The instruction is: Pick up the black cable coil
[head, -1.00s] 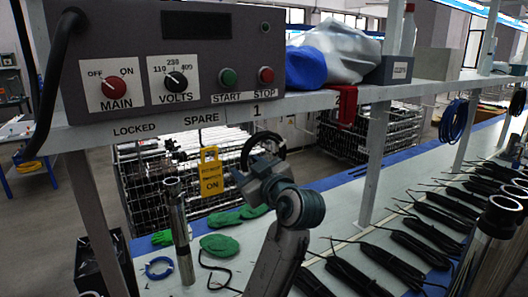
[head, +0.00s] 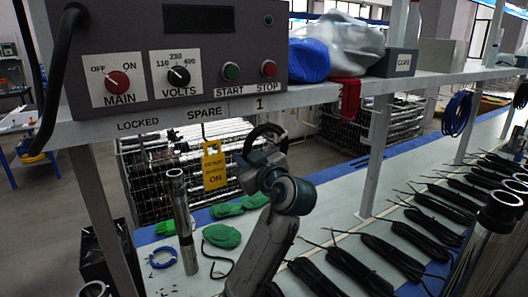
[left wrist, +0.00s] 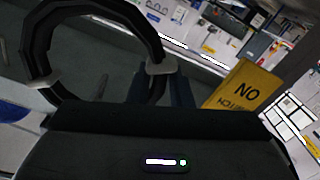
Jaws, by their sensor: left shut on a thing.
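The black cable coil (head: 265,131) is a dark ring just below the shelf edge, under the label 1. My left gripper (head: 262,157) is shut on its lower part and holds it up in the air, clear of the bench. In the left wrist view the coil (left wrist: 92,12) shows as a large ring with pale bands. The left gripper's dark fingers (left wrist: 158,88) are at its right side, near one band. Whether the coil touches the shelf or a hook cannot be told. My right gripper is not in view.
A yellow tag (head: 214,166) hangs left of the coil; it also shows in the left wrist view (left wrist: 243,88). A metal tube (head: 181,215) stands upright on the bench, near green gloves (head: 221,236). Several black cable bundles (head: 400,262) lie at right. A shelf post (head: 376,160) stands right of the gripper.

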